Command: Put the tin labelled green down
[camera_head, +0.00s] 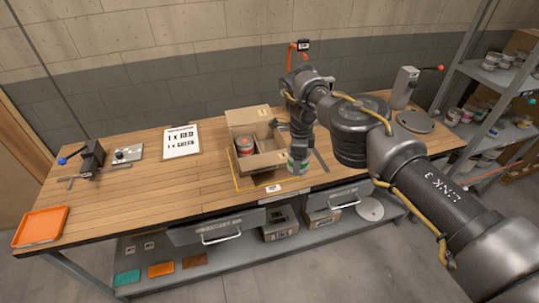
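The green-banded tin (297,164) is upright, directly under my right gripper (299,154) in the head view. The gripper points down and appears shut on the tin's top; its fingers are small and partly hidden by the wrist. A tin with a red band (245,147) stands inside the box on the left. My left gripper is not in view.
The box stands in a yellow outline on the wooden bench (150,195). A sign reading 1 x RED, 1 x GREEN (181,142) lies to the left. An orange tray (41,226) is at the far left. Shelves with several tins (491,61) stand at right.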

